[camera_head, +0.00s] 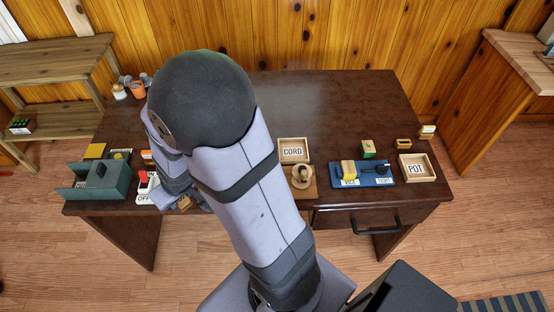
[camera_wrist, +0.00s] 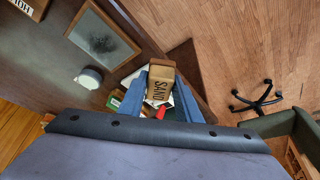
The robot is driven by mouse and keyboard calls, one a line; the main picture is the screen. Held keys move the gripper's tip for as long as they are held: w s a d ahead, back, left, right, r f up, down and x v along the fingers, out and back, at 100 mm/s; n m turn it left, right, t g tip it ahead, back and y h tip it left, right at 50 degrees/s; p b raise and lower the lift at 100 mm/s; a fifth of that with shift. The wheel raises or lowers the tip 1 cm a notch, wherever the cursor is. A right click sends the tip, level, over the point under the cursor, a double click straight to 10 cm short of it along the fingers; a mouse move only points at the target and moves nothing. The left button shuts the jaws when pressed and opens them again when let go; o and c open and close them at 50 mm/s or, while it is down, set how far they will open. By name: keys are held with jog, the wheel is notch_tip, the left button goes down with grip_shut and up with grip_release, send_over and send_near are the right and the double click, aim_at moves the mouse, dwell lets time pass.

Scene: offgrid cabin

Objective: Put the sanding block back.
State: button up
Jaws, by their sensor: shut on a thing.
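My gripper (camera_wrist: 161,92) is shut on the sanding block, a tan block (camera_wrist: 160,76) marked SAND, with a blue finger on each side of it. In the head view my gripper (camera_head: 177,197) is low at the table's front left, mostly behind my arm. A small tan part of the block (camera_head: 184,203) shows there, by the front edge. The block is close to a white panel with a red switch; I cannot tell whether it touches anything below. No marked place for the block is clearly visible; my arm covers part of the table.
A teal holder (camera_head: 82,193) stands left of the white OFF panel (camera_head: 147,196) on the dark table (camera_head: 340,105). The CORD tray (camera_head: 294,143), blue VICE panel (camera_head: 378,181) and POT tray (camera_head: 433,170) lie to the right. The table's back right is clear.

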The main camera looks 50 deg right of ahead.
jog(key=w+d+m+h, duration=0.15)
jog(key=d+m, duration=0.25)
jog(key=d, duration=0.7)
jog(key=w+d+m+h, duration=0.1)
jog(key=w+d+m, duration=0.25)
jog(key=d, duration=0.65)
jog(key=s+d+m+g+h, duration=0.1)
jog(key=s+d+m+g, duration=0.2)
jog(key=d, duration=0.7)
jog(key=s+d+m+h, duration=0.1)
jog(key=s+d+m, duration=0.35)
jog(key=d, duration=0.65)
jog(key=s+d+m+g, duration=0.3)
jog(key=s+d+m, duration=0.3)
jog(key=s+d, duration=1)
jog(key=s+d+m+g, duration=0.1)
jog(key=s+d+m, duration=0.1)
jog(key=s, duration=0.9)
jog(key=s+d+m+y, duration=0.1)
jog(key=s+m, duration=0.3)
jog(key=s, duration=0.8)
jog(key=shift+s+d+g, duration=0.3)
jog(key=shift+d+g, duration=0.1)
jog(key=shift+d, duration=0.4)
jog(key=shift+f, duration=0.15)
jog(key=shift+f+b, duration=3.2)
jog(key=shift+f, duration=0.85)
